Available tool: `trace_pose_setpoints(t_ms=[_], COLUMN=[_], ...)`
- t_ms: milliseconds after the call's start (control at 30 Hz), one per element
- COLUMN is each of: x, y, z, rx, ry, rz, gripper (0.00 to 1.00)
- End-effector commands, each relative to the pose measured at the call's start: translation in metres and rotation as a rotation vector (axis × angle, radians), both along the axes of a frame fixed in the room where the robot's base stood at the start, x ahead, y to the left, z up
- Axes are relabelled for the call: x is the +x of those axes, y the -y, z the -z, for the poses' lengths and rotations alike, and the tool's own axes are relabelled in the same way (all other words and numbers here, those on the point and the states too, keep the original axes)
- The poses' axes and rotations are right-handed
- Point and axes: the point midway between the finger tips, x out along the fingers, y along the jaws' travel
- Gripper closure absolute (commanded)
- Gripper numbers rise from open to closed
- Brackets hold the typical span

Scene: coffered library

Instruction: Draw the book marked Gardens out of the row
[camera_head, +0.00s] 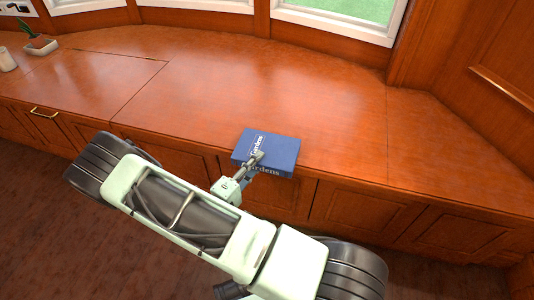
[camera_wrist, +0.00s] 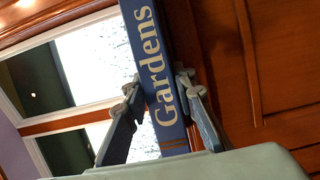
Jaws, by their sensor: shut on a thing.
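The blue book marked Gardens (camera_head: 283,150) is at the front edge of the wooden counter in the head view, with its title on the spine facing the front. My gripper (camera_head: 257,158) is at the book, its fingers reaching over it from the front. In the wrist view, the book's blue spine (camera_wrist: 153,60) with pale "Gardens" lettering stands between the two fingers of my gripper (camera_wrist: 160,100). The fingers are shut on the book, one on each side. No other books show in either view. Whether the book touches the counter is hard to tell.
The wooden counter (camera_head: 230,80) is clear around and behind the book. A potted plant (camera_head: 37,44) and a white cup (camera_head: 7,59) stand at the far left. Windows are behind, and a wood-panelled wall (camera_head: 490,60) is at the right. Cabinet doors are below the counter.

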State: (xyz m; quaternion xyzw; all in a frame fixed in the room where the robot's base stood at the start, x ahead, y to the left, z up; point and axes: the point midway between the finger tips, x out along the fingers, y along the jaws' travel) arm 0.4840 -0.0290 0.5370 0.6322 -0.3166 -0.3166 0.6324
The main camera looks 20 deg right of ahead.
Motion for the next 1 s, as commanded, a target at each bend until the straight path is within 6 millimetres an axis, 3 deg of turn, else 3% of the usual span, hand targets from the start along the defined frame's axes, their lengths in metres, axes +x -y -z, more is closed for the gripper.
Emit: trace_pose_setpoints(t_ms=[667, 1000], x=[0.0, -0.011], y=[0.0, -0.009], z=[-0.01, -0.035], rx=[-0.003, -0.003], ry=[0.004, 0.003], rz=[0.0, -0.001], gripper=[1.0, 1.0])
